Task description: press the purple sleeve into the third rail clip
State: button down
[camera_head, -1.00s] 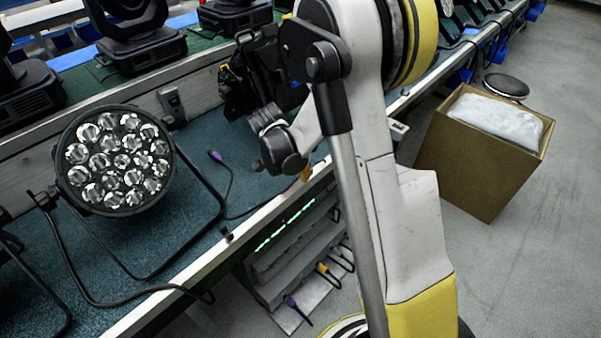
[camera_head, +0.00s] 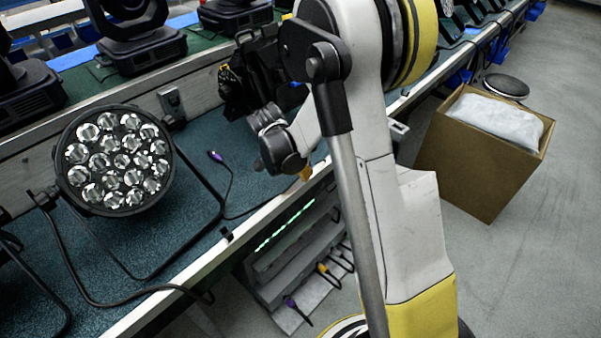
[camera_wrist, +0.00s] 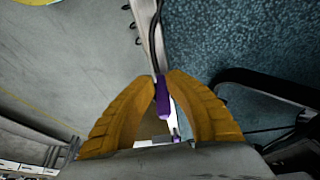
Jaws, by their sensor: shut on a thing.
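In the wrist view, a purple sleeve (camera_wrist: 162,98) on a black cable lies between the yellow fingers of my gripper (camera_wrist: 161,82). The fingers are shut on it, over the bench's pale edge. The cable runs away along that edge. In the head view, my gripper (camera_head: 305,173) shows only as a yellow finger tip by the edge, and my arm hides the held sleeve. Another purple piece (camera_head: 215,156) lies on the bench on a dark cable. A small dark clip (camera_head: 226,235) sits at the bench's edge. Small dark hooks (camera_wrist: 135,25) show in the wrist view; which is the third clip I cannot tell.
A round multi-lens lamp (camera_head: 120,160) stands on the teal bench top (camera_head: 180,245), with its dark bracket to the right. Below the edge is a grey rack (camera_head: 290,262) with looped cables and a purple-ended cable (camera_head: 290,302). A cardboard box (camera_head: 470,165) stands on the floor at right.

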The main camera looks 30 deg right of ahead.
jog(key=shift+f, duration=1)
dwell(0.7)
jog(key=c, duration=1.2)
grip_release()
jog(key=shift+a, duration=0.1)
jog(key=v, duration=1.2)
jog(key=s+a+r+n+t+y, duration=0.1)
jog(key=s+a+r+n+t, duration=0.1)
jog(key=s, duration=0.4)
jog(key=s+a+r+n+t+y, duration=0.2)
jog(key=s+a+r+n, duration=0.1)
jog(key=s+r+n, duration=0.2)
jog(key=s+a+r+n+t+y, duration=0.1)
jog(key=s+a+r+n+t, duration=0.1)
jog(key=s+n, duration=0.5)
jog(key=shift+s+a+r, duration=0.1)
jog(key=shift+a+r, duration=0.4)
jog(key=shift+r, duration=0.25)
